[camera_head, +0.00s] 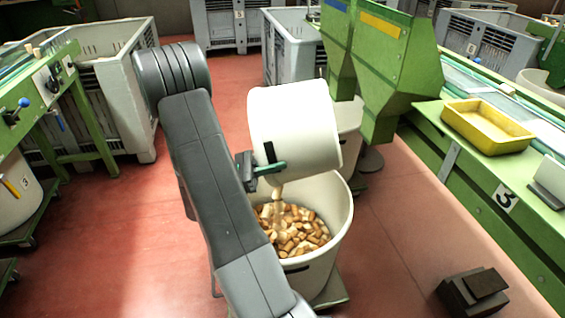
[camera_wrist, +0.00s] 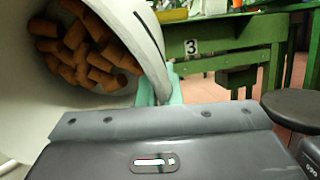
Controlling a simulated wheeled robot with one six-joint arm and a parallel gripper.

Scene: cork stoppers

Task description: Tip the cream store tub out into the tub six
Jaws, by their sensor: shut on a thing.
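The cream store tub (camera_head: 295,125) is held up in the head view, tilted far over with its mouth low. My gripper (camera_head: 262,168) is shut on its side near the rim. Some corks drop from its mouth. Below stands a larger cream tub (camera_head: 338,232), upright, holding many corks (camera_head: 290,236); no number shows on it. In the wrist view the held tub (camera_wrist: 118,22) fills the left, with brown corks (camera_wrist: 88,55) still inside. A green fingertip (camera_wrist: 165,92) shows by its rim. The grip itself is partly hidden.
A green hopper (camera_head: 395,70) stands behind the tubs. A dark stepped block (camera_head: 472,294) lies on the red floor. Grey crates (camera_head: 110,85) stand at the left and back.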

